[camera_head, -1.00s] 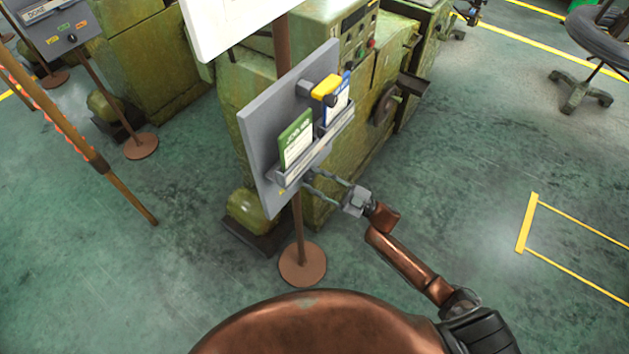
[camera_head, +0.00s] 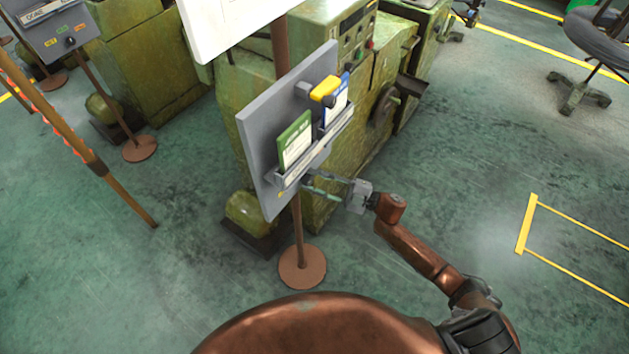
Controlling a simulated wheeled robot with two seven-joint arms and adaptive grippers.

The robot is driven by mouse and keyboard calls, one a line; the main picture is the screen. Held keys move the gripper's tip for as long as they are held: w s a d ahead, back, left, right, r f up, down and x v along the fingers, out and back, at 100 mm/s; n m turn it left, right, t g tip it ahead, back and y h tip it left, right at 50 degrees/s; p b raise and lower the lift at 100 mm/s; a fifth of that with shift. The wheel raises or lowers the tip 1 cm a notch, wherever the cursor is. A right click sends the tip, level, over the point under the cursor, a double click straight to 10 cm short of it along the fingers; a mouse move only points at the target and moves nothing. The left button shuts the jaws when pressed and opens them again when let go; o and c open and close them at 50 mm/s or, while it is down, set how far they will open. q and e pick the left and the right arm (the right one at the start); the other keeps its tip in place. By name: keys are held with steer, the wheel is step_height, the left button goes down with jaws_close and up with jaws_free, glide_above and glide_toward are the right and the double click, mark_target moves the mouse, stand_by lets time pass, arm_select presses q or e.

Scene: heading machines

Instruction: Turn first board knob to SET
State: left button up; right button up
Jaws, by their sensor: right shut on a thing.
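The first board (camera_head: 263,145) is a grey panel on a brown post in the middle of the view, seen at a steep angle. My right gripper (camera_head: 311,184) reaches its lower part from the right, below the card tray (camera_head: 316,160). Its fingers are close together, with their tips at the board's lower face, shut on the knob. The knob is very small here and mostly hidden by the fingers and the tray, so its pointing direction cannot be read. My left gripper is not in view.
A green machine (camera_head: 345,170) stands behind the board. Another board (camera_head: 62,35) with a dark knob is at upper left.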

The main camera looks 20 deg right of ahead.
steer(key=o, duration=1.1)
steer(key=v, duration=1.2)
